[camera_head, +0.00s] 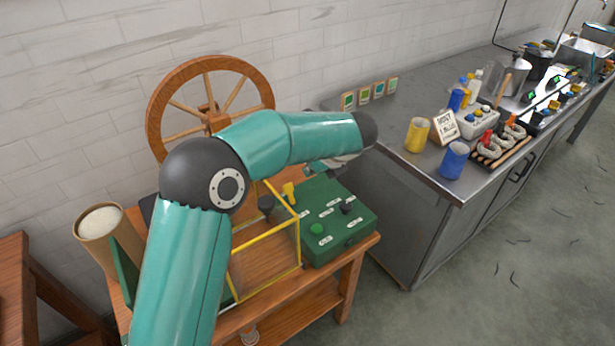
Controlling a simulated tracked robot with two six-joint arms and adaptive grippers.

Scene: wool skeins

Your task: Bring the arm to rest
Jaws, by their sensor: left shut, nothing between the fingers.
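My left arm, in teal with dark joints, rises from the bottom left of the head view, bends at a large dark elbow and reaches right above the wooden table. Its forearm ends at a dark wrist joint. My left gripper (342,167) shows only in part as a small grey shape below the forearm, near the wrist. It is shut, and I see nothing held in it. The forearm hides much of it. It is above and behind the green control box (338,225), seemingly clear of it. My right gripper is not in view.
A wooden table (365,246) carries a yellow-framed clear guard (299,243) below my arm. A spinning wheel (158,100) stands behind, a cardboard tube (112,232) at left. The metal counter (375,133) at right holds a yellow cup (416,136), a blue cup (454,160) and a sign (445,126).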

